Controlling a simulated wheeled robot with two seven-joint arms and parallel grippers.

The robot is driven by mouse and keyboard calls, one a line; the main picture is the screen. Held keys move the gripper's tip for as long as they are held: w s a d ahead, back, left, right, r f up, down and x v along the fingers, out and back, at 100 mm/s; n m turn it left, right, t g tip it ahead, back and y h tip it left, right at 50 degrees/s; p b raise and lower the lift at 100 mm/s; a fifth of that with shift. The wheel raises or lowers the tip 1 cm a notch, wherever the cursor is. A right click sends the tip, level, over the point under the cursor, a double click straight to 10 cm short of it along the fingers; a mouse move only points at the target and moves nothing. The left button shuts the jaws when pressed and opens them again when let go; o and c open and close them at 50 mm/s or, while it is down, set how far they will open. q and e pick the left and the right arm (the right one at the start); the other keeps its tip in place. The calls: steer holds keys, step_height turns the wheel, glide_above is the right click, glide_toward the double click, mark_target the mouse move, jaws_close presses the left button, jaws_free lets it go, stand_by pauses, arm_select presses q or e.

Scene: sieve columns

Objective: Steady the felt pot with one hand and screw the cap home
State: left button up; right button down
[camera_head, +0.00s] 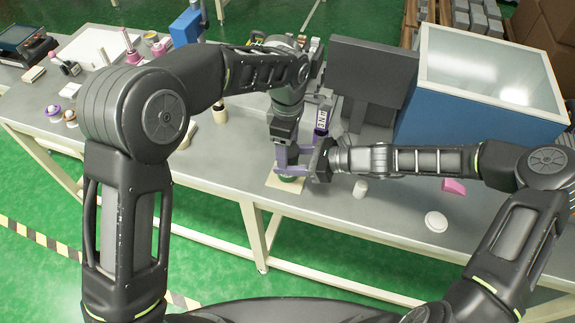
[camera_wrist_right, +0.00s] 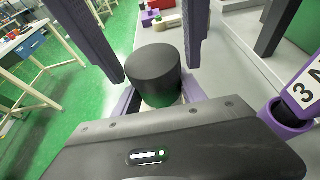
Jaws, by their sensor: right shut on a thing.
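The felt pot (camera_head: 290,179) shows as a small green round thing on a pale pad on the bench in the head view, mostly hidden by my grippers. In the right wrist view a dark cylindrical cap (camera_wrist_right: 153,68) stands upright over green. Whether it is fully seated cannot be told. My right gripper (camera_head: 303,172) comes in from the right, low at the pot, its purple fingers shut on the pot. My left gripper (camera_head: 287,158) points down from above. Its fingers, at the top of the right wrist view, stand apart on either side of the cap.
A labelled purple tube (camera_head: 322,122) stands close behind the grippers. A dark panel (camera_head: 368,75) and a blue box (camera_head: 480,95) stand at the back right. A white cylinder (camera_head: 360,187), pink block (camera_head: 453,187) and white disc (camera_head: 436,221) lie on the right.

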arm_select(q)
steer(key=c, duration=1.3)
steer(key=m, duration=0.3)
steer(key=o, duration=1.5)
steer(key=shift+r, duration=2.25)
steer(key=shift+c, duration=0.3)
